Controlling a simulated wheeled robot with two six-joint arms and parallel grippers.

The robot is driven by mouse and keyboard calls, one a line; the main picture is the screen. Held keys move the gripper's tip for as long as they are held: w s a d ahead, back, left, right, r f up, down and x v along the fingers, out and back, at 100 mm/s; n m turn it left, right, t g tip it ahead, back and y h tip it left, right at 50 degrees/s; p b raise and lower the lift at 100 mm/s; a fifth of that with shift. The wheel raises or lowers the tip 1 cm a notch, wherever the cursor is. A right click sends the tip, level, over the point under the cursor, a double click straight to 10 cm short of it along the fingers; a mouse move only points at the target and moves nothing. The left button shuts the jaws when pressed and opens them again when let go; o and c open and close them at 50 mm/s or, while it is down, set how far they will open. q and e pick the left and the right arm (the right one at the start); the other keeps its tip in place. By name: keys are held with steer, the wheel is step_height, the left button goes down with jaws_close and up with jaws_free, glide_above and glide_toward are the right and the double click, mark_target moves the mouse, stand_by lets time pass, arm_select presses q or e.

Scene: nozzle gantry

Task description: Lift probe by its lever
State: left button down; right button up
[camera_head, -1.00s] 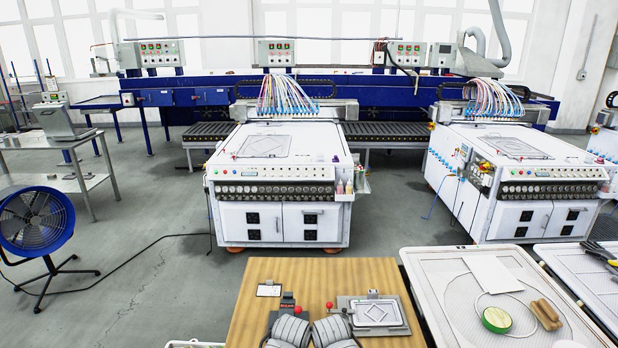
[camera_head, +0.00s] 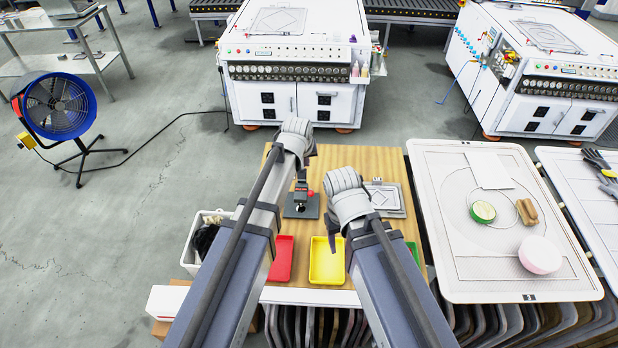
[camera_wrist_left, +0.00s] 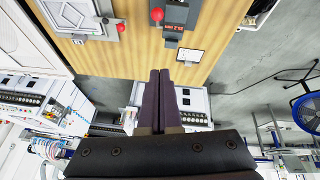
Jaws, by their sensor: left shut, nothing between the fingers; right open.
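The probe gauge (camera_head: 300,185) stands on a dark base on the wooden table, partly behind my left arm in the head view. In the left wrist view the probe gauge (camera_wrist_left: 174,15) shows a small red-lit display, with a red ball knob, its lever (camera_wrist_left: 157,14), beside it. My left gripper (camera_wrist_left: 160,72) is shut and empty, its dark fingers pointing toward the table near the gauge, apart from the lever in that view. My right gripper (camera_head: 333,238) is open and empty over the table; its fingers are partly hidden by its wrist.
A framed plate fixture (camera_head: 385,197) with another red knob (camera_wrist_left: 121,27) stands beside the gauge. A red tray (camera_head: 282,258) and yellow tray (camera_head: 326,262) lie nearer me. A small card (camera_wrist_left: 190,56) lies near the table edge. A white panel table (camera_head: 440,220) stands right.

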mark_target(310, 192)
arm_select(q)
steer(key=b+x, duration=0.9)
steer(key=x, duration=0.1)
steer(key=shift+s+f, duration=0.1)
steer(key=shift+f, duration=0.2)
steer(key=s+f+b, duration=0.2)
steer(key=s, duration=0.1)
steer(key=shift+s+d+b, duration=0.1)
steer(key=shift+d+b, duration=0.2)
steer(key=shift+d, duration=0.05)
